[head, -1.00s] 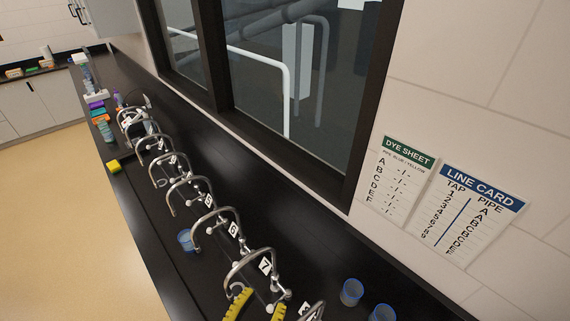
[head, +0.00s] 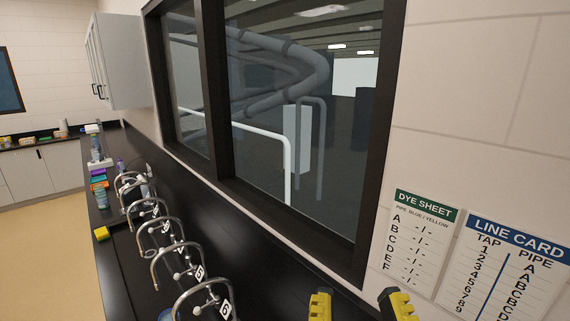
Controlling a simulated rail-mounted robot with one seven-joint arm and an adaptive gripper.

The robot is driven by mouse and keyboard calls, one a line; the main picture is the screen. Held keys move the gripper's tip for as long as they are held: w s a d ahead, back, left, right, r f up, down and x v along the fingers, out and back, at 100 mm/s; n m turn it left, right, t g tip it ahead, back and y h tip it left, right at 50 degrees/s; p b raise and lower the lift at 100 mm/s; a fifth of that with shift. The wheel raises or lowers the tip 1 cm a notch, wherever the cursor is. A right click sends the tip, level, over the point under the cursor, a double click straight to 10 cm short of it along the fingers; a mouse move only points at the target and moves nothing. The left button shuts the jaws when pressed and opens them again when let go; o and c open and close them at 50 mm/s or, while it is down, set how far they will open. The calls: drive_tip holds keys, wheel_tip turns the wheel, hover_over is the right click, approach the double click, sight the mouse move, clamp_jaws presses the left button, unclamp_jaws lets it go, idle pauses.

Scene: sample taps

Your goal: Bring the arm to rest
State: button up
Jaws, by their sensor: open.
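My gripper (head: 357,304) shows at the bottom edge of the head view, right of the middle. Its two yellow-and-black fingers stand apart with nothing visible between them. It is above the black counter, in front of the wall below the window. The rest of my arm is out of the picture. A row of curved metal taps (head: 163,238) with number tags stands along the counter to the left of my gripper, clear of it.
The black counter (head: 262,268) runs along the wall and window (head: 255,130). The dye sheet (head: 418,238) and line card (head: 507,270) hang on the right wall. A wall cabinet (head: 120,60) hangs at the back left.

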wheel_tip(320, 180, down, 24)
drive_tip(key=b, duration=2.1)
wheel_tip(320, 180, up, 35)
drive_tip(key=p, duration=3.5)
drive_tip(key=shift+r+p, duration=0.2)
drive_tip(key=shift+p, duration=0.1)
drive_tip(key=shift+f, duration=0.1)
